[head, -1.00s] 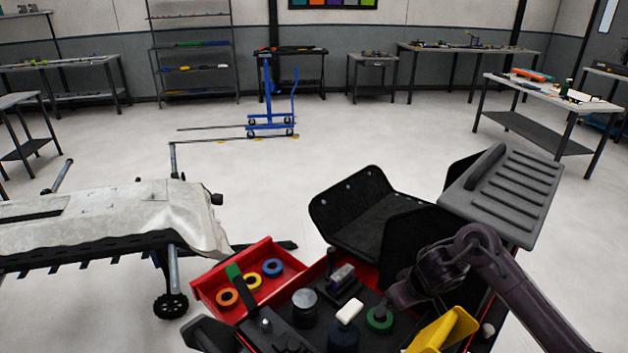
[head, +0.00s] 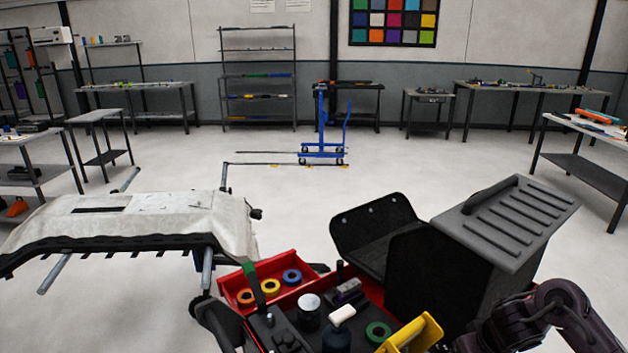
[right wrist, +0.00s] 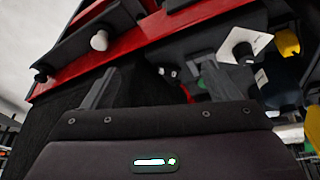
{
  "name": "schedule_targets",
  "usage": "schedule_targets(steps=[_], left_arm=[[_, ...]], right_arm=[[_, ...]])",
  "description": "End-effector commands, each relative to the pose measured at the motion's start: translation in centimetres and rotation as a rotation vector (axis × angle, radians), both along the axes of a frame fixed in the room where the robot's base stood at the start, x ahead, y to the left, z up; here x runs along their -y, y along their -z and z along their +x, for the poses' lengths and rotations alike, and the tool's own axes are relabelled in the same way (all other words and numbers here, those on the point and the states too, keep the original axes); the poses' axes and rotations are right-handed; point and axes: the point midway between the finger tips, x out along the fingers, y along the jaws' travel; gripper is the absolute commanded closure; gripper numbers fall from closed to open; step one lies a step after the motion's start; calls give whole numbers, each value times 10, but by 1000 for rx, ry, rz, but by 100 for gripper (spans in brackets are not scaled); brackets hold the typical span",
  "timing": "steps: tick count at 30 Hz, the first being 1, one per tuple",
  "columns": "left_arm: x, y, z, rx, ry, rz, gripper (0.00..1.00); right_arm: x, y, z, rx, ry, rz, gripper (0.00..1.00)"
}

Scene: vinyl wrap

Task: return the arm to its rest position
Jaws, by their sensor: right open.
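My right arm (head: 545,318) shows at the lower right of the head view, beside the tool cart, and its gripper is not clearly seen there. In the right wrist view my right gripper (right wrist: 158,88) has its two fingers spread apart with nothing held between them. A green tape roll (head: 378,332) lies on the cart top, apart from the arm. My left gripper is not in view.
The cart has a red tray (head: 240,284) with orange, yellow and blue tape rolls, a yellow holder (head: 418,335), black bins (head: 372,235) and a grey lid (head: 510,222). A covered bumper (head: 150,225) stands at left. Open floor lies beyond.

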Motion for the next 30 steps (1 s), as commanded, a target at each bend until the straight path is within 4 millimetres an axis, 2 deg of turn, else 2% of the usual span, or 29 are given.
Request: schedule_targets(steps=[8,9,14,17,20,23,26,30], left_arm=[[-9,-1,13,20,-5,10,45],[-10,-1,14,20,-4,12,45],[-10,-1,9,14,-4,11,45],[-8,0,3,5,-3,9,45],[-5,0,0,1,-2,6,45],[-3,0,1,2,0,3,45],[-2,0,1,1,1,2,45],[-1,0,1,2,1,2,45]], right_arm=[[64,-14,-7,0,56,-115,18],[72,-11,-9,-7,63,-123,18],[92,42,-11,-44,67,-71,18],[113,74,-16,-53,72,-61,18],[143,111,-26,-58,82,-69,18],[184,152,-45,-58,91,-105,18],[237,192,-78,-61,93,-180,18],[316,231,-138,-80,71,-340,18]])
